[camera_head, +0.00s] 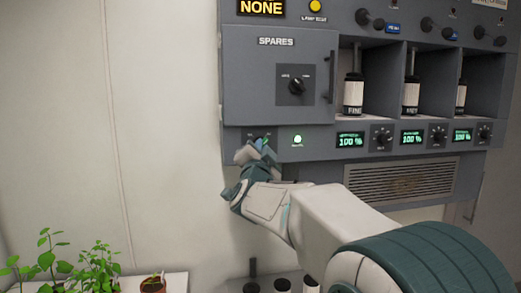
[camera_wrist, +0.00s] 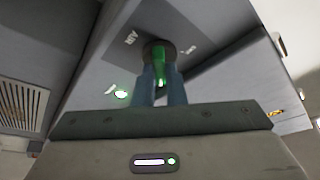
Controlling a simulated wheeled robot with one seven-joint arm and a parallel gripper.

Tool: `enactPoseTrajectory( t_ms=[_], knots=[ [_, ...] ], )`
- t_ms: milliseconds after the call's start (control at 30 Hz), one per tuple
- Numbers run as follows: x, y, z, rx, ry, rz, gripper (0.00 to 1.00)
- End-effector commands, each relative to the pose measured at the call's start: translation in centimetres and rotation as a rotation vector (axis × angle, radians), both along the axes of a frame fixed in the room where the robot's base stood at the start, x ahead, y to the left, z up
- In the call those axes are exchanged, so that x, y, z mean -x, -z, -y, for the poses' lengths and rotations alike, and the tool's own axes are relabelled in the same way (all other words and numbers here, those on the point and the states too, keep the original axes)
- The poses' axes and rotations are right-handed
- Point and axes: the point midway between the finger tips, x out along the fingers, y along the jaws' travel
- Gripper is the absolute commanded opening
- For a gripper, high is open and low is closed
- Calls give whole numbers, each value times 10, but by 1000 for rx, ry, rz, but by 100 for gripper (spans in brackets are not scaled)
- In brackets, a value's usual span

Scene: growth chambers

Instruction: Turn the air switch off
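The air switch (camera_wrist: 159,49) is a dark round knob with a green-lit handle, on a grey panel next to the label "AIR" in the wrist view. My gripper (camera_wrist: 161,78) is at the switch. Its two fingers lie close on either side of the green handle, which fills the narrow gap between them. In the head view my gripper (camera_head: 258,148) reaches the lower left corner of the cabinet and covers most of the switch there.
A lit green lamp (camera_head: 297,139) is just right of the switch. Percent displays (camera_head: 350,139) with small knobs run further right. The SPARES door (camera_head: 270,75) is shut above. Potted seedlings (camera_head: 95,268) stand at the lower left.

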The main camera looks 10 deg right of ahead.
Motion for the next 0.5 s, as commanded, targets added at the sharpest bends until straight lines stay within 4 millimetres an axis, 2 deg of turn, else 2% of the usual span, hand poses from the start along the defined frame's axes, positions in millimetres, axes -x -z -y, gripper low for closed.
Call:
enactPoseTrajectory(
  t_ms=[267,500],
  knots=[
    [0,1,0,5,0,0,0],
    [0,5,0,77,0,0,0]
  ],
)
